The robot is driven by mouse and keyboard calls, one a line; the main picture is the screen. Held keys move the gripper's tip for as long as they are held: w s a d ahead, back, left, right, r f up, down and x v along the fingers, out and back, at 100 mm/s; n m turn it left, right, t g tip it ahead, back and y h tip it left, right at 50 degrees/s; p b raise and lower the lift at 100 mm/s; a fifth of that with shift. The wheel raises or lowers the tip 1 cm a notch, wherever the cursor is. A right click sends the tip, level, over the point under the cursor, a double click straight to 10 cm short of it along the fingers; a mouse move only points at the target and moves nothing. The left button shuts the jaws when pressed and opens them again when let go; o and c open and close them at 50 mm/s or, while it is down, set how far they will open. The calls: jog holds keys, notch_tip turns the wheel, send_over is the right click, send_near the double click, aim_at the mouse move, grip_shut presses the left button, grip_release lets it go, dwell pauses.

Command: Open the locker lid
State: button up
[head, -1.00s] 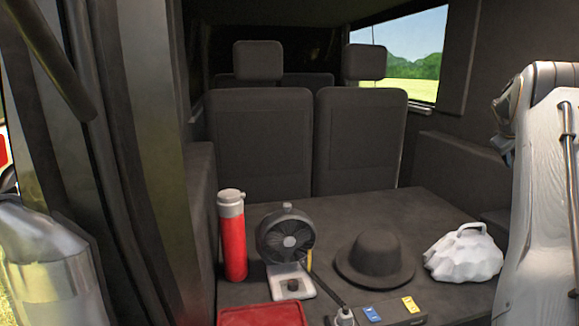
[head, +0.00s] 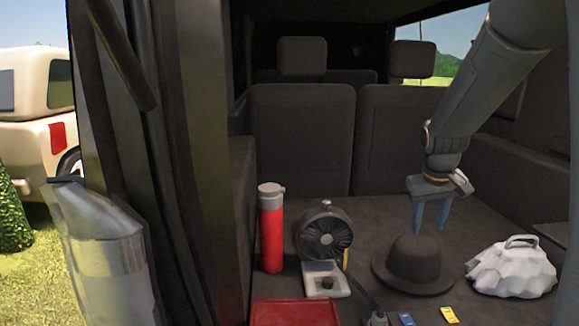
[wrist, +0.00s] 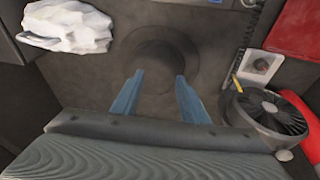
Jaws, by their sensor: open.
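No part in these views can be clearly made out as the locker lid. My gripper (head: 431,226) hangs open and empty above the dark cargo floor (head: 430,210), in front of the rear of the seats. In the head view it is behind and above the black hat (head: 413,264). In the wrist view its two blue fingers (wrist: 158,77) are spread, with the hat (wrist: 160,55) beyond and between them. A red box (head: 295,312) is cut off by the bottom edge in the head view.
A red flask (head: 271,230) and a black fan (head: 324,232) stand left of the hat. A crumpled white bag (head: 511,268) lies to its right. A blue item (head: 406,319) and a yellow item (head: 449,314) lie in front. The dark left pillar (head: 190,160) borders the opening.

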jog(key=s+a+f+g+y, duration=0.1)
jog(key=s+a+f, duration=0.2)
jog(key=s+a, duration=0.7)
jog(key=shift+s+a, duration=0.3)
jog(key=shift+s, duration=0.25)
jog(key=shift+g+y, duration=0.4)
jog(key=shift+g, duration=0.4)
jog(key=s+a+f, duration=0.1)
jog(key=s+a, duration=0.1)
jog(key=s, duration=0.2)
jog(key=s+a+f, duration=0.1)
jog(key=s+a, duration=0.1)
jog(key=s, duration=0.2)
jog(key=s+a+f, duration=0.1)
jog(key=s+a, duration=0.1)
jog(key=s, duration=0.3)
jog(key=shift+s+a+f, duration=0.1)
jog(key=shift+a+f, duration=0.1)
jog(key=shift+a, duration=0.15)
